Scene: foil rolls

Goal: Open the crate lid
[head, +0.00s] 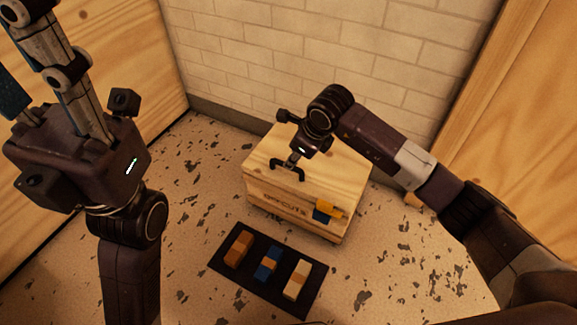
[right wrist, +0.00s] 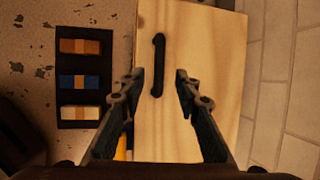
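The wooden crate (head: 262,200) stands on the floor near the wall, its lid (head: 325,183) shut flat on top. A black bar handle (head: 287,172) is fixed on the lid; it also shows in the right wrist view (right wrist: 158,65). My right gripper (head: 291,161) is over the handle. In the right wrist view, its two fingers (right wrist: 159,75) are apart, with the handle in line with the gap between them; contact is not visible. My left gripper (head: 35,55) is raised at the upper left, away from the crate. Its fingers look apart, though the tips are partly cut off.
A blue and yellow piece (head: 326,211) sits at the crate's front right edge. A dark mat (head: 226,261) in front carries an orange-brown block (head: 239,248), a blue block (head: 267,265) and a cream block (head: 296,280). A brick wall (head: 300,60) stands behind; wooden panels flank both sides.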

